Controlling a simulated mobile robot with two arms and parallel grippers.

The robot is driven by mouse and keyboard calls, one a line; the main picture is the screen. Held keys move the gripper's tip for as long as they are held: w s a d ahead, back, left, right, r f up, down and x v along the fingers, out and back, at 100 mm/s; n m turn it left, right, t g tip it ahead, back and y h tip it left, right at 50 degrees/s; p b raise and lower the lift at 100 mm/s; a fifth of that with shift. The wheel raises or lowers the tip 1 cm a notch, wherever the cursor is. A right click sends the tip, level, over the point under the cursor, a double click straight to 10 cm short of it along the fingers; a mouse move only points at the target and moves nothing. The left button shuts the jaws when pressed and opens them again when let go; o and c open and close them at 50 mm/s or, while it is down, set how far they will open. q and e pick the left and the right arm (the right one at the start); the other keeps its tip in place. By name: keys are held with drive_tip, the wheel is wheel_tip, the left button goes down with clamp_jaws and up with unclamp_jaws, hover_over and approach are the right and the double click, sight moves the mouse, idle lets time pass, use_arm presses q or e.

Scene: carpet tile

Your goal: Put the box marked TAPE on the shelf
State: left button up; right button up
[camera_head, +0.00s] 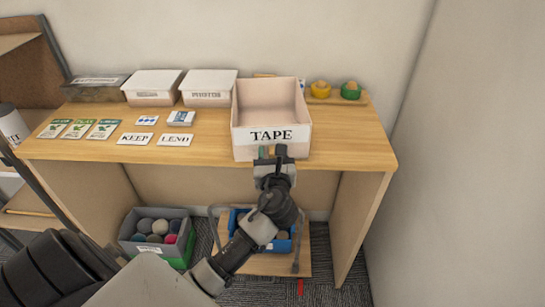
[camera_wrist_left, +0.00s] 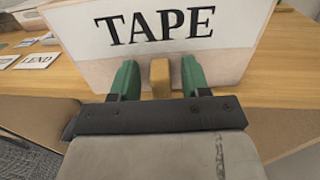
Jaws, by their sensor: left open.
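The box marked TAPE (camera_head: 271,136) is an open-topped, pale pinkish box with a white label across its front. It stands upright on the wooden table near the front edge, and looks empty inside. My left gripper (camera_head: 272,152) is at the lower front of the box. In the left wrist view the box (camera_wrist_left: 160,35) fills the top, and my open green fingers (camera_wrist_left: 158,78) stand either side of a small wooden tab (camera_wrist_left: 160,77) on its front. Contact cannot be told. A shelf unit (camera_head: 30,70) shows partly at the left edge. My right gripper is not in view.
On the table (camera_head: 350,145) are two lidded white boxes (camera_head: 180,85), a dark box (camera_head: 95,88), KEEP and LEND cards (camera_head: 155,140) and seed packets (camera_head: 80,129). Yellow and green items (camera_head: 335,91) stand behind right. Bins (camera_head: 155,245) sit below. A wall closes the right side.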

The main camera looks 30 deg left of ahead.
use_arm(q)
drive_tip(key=v, duration=1)
drive_tip(key=shift+s+d+r+b, duration=0.15)
drive_tip(key=shift+d+r+b, duration=0.15)
